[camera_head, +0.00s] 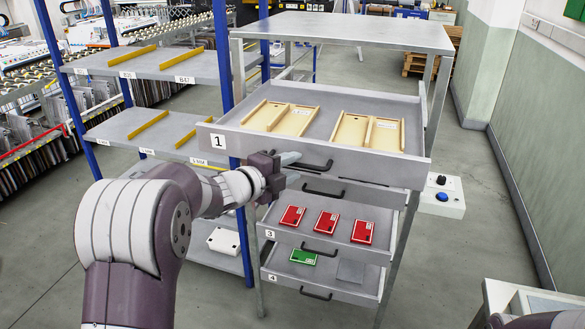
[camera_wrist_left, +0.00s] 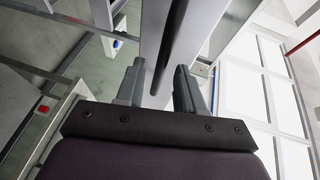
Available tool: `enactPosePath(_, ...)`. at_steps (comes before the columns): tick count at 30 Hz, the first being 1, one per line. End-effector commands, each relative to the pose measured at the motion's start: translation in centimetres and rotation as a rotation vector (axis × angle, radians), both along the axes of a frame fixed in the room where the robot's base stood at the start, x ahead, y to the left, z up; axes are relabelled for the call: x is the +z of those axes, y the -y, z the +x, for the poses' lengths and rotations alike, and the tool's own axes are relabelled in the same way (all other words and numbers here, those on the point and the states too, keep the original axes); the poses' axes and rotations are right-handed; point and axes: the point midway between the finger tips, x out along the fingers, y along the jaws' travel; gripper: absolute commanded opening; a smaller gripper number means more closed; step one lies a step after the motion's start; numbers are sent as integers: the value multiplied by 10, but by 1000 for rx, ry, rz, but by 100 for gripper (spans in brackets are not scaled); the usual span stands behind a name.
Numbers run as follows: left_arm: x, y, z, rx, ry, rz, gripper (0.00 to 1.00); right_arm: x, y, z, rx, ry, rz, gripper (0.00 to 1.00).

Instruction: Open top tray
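The top tray (camera_head: 225,130), labelled 1, is pulled out of the grey cabinet and holds light wooden pieces. Its dark handle (camera_head: 318,167) is on the front face. My left gripper (camera_head: 292,160) is at the left end of this handle, in front of the tray. In the left wrist view the two fingers (camera_wrist_left: 157,88) are apart, with the dark handle bar (camera_wrist_left: 165,58) running in line with the gap between them. Whether they touch it cannot be told. Only a small part of my right arm shows at the bottom right; its gripper is not visible.
Below are a nearly closed tray, tray 3 (camera_head: 281,233) with red boxes and tray 4 (camera_head: 281,265) with a green box. A control box (camera_head: 443,197) with a blue button is right of the cabinet. Blue-post shelving (camera_head: 150,63) stands left.

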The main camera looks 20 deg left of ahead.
Motion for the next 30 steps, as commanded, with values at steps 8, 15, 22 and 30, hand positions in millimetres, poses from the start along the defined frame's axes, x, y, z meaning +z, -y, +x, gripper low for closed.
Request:
enactPosePath(8, 9, -30, -65, 4, 2, 3, 37, -26, 0, 0, 0, -1, 0, 43)
enactPosePath(15, 18, -45, -101, 0, -1, 3, 37, -33, 0, 0, 0, 0, 0, 43)
enactPosePath(22, 20, -46, -105, -2, -3, 1, 37, -32, 0, 0, 0, 0, 0, 43)
enactPosePath(30, 20, -46, -104, -2, -4, -2, 37, -32, 0, 0, 0, 0, 0, 43)
